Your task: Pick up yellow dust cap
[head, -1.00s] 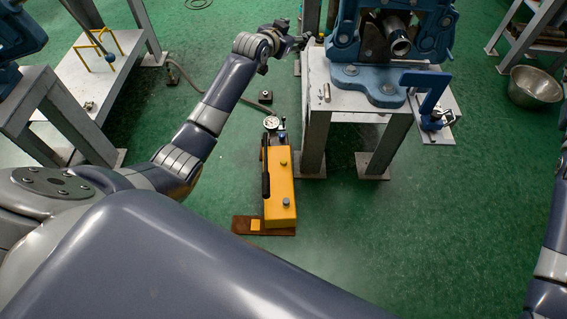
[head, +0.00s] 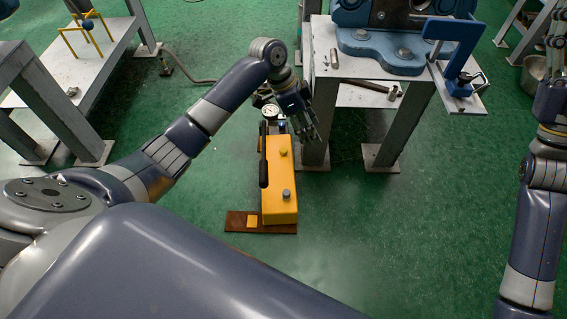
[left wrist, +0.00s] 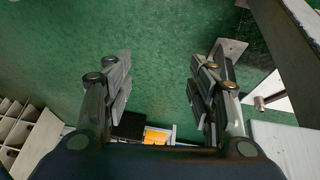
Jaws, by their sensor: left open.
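A yellow pump body (head: 279,185) stands on the green floor. A small round yellow cap-like knob (head: 283,152) is on its top; I cannot tell for sure that it is the dust cap. My left gripper (head: 311,128) hangs above and to the right of the pump's far end, pointing down. In the left wrist view its fingers (left wrist: 163,78) are wide apart with only floor between them. A yellow patch (left wrist: 158,136) shows low in that view, partly hidden by the gripper. My right gripper (head: 557,42) is at the right edge, its jaws unclear.
A steel table (head: 352,68) with a blue vise (head: 395,48) stands right of my left gripper, its leg close by. A brown plate (head: 240,225) lies under the pump's near end. A gauge (head: 270,112) is at its far end. Open floor lies right of the pump.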

